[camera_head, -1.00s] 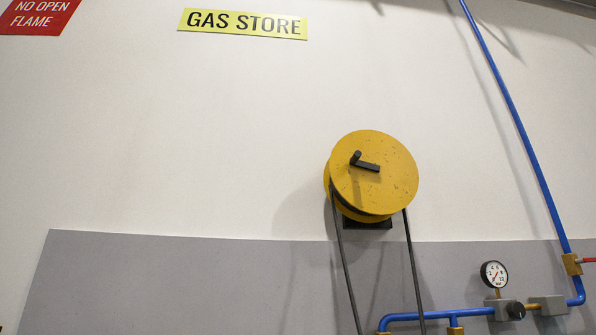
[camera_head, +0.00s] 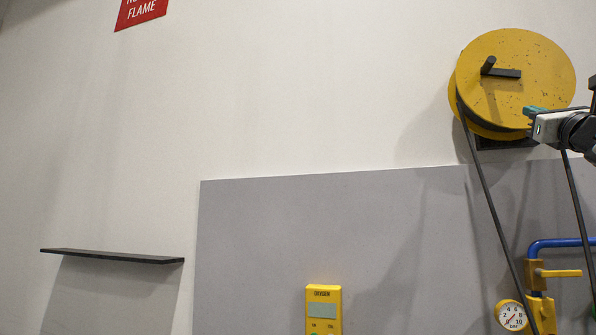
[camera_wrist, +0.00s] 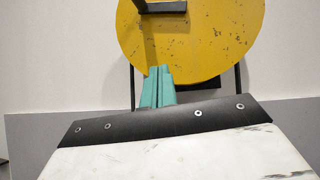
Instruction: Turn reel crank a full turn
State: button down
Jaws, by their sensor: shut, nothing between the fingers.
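The yellow reel (camera_head: 530,75) is mounted on the wall at the upper right of the head view, with a black hose hanging from it on both sides. Its black crank (camera_head: 507,73) has a bar across the reel face and a knob (camera_head: 488,65) at the bar's left end. My gripper (camera_head: 535,111) is at the reel's lower right in the head view. In the wrist view its teal fingers (camera_wrist: 158,87) are together and empty, pointing at the lower part of the reel (camera_wrist: 200,45). The crank (camera_wrist: 163,6) is above the fingertips, apart from them and cut by the top edge.
Below the reel are a pressure gauge (camera_head: 512,316), a yellow valve handle (camera_head: 560,273) and a blue pipe (camera_head: 560,242). A yellow oxygen meter (camera_head: 323,310) is at the bottom middle. A dark shelf (camera_head: 112,256) sticks out at left. The wall between is clear.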

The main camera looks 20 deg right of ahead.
notch_tip(320, 180, up, 2)
jog(key=s+n+t+y, duration=0.2)
jog(key=n+y, duration=0.1)
jog(key=n, duration=0.3)
send_near(489, 72)
jog(key=w+d, duration=0.2)
jog(key=w, duration=0.1)
jog(key=shift+w+r+y, duration=0.15)
jog(key=shift+y, duration=0.25)
jog(key=shift+w+a+r, duration=0.1)
jog(key=shift+a+r, duration=0.15)
jog(key=shift+r, duration=0.35)
jog(key=shift+a+r, duration=0.2)
jog(key=shift+r, duration=0.4)
jog(key=shift+w+a+r, duration=0.1)
jog(key=shift+w+r, duration=0.05)
jog(key=shift+r, duration=0.5)
jog(key=shift+a+h, duration=0.1)
jog(key=shift+h, duration=0.2)
